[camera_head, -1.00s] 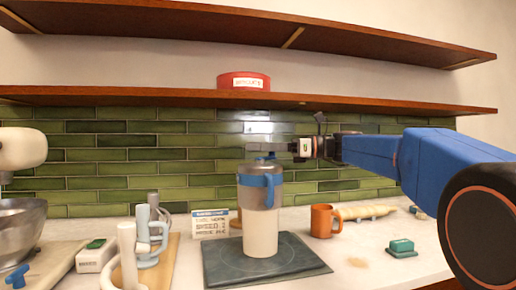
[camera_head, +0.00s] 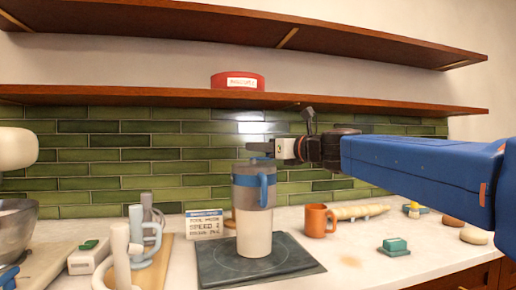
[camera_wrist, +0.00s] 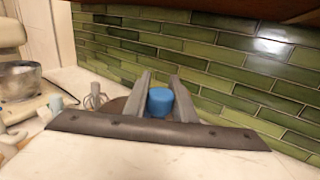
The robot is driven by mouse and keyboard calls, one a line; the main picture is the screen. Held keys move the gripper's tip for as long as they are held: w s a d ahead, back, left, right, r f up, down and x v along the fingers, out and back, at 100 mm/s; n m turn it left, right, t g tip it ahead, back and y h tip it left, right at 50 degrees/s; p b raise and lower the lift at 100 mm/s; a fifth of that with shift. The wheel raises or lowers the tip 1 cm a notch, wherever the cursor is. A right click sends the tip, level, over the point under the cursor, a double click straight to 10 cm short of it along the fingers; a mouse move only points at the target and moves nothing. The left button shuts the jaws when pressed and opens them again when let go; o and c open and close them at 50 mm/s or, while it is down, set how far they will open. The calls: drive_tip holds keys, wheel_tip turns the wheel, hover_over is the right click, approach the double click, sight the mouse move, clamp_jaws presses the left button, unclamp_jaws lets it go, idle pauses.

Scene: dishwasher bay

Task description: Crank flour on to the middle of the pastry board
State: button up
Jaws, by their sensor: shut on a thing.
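A tall canister with a grey upper part and a cream lower part (camera_head: 254,232) stands upright over the dark square pastry board (camera_head: 215,272). A blue handle (camera_head: 264,190) shows on the side of its grey part. My gripper (camera_head: 260,150) is just above the canister's top, reaching in from the right. In the wrist view my gripper (camera_wrist: 159,82) is shut on a blue knob (camera_wrist: 160,103), which shows between its two grey fingers. The canister's underside and any flour on the board beneath it are hidden.
A small printed card (camera_head: 205,224) stands behind the board. An orange mug (camera_head: 318,220) and a green-topped block (camera_head: 395,246) are to the right. Pale mug-like items (camera_head: 135,228) stand on a wooden board at left. A shelf (camera_head: 330,103) runs above my arm.

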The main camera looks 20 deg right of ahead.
drive_tip(key=shift+s+d+m+t+h, duration=0.1)
drive_tip(key=shift+m+t+h, duration=0.2)
drive_tip(key=shift+m+h, duration=0.3)
drive_tip(key=o, duration=1.1)
drive_tip(key=shift+c, duration=0.2)
drive_tip(key=shift+s+d, duration=0.1)
drive_tip(key=v, duration=1.7)
drive_tip(key=shift+s, duration=0.15)
